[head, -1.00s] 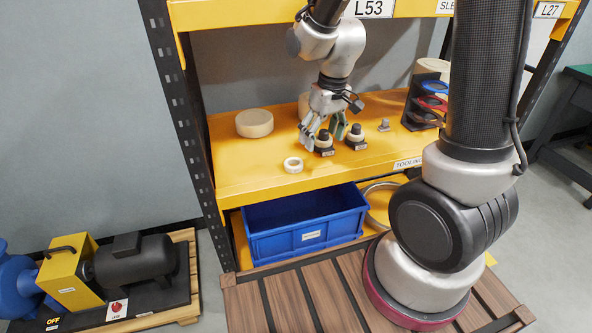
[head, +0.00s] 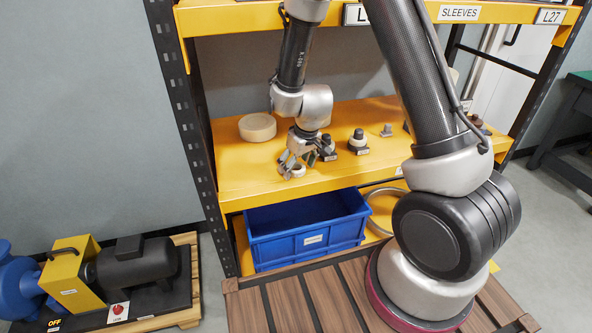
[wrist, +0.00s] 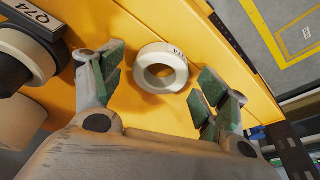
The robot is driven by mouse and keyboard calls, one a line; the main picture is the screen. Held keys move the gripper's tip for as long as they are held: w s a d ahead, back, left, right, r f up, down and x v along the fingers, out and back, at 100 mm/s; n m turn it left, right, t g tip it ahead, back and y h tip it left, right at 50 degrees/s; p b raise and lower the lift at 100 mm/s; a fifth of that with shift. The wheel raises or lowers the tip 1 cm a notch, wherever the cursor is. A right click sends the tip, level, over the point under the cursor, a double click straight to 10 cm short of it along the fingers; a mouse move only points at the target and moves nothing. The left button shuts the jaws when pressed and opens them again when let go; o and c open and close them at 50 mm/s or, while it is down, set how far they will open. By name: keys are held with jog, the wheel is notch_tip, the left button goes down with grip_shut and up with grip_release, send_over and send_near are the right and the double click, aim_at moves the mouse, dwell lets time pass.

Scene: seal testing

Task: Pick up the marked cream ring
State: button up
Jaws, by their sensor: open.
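The marked cream ring (wrist: 144,77) lies flat on the yellow shelf, with small dark characters on a pale label on its upper face. In the head view the ring (head: 299,172) is near the shelf's front edge, partly hidden by my fingers. My gripper (wrist: 160,84) is open, its green-padded fingers on either side of the ring with gaps showing in the wrist view. In the head view my gripper (head: 297,162) points down over the ring. Nothing is held; I cannot tell the exact height of the fingertips.
A large cream disc (head: 257,127) lies behind on the shelf (head: 240,172). Black-and-cream labelled pieces (head: 358,142) stand to the right of my gripper. A blue bin (head: 305,230) sits below. The shelf left of the ring is clear.

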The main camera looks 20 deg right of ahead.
jog(key=c, duration=1.1)
jog(key=shift+r, duration=0.1)
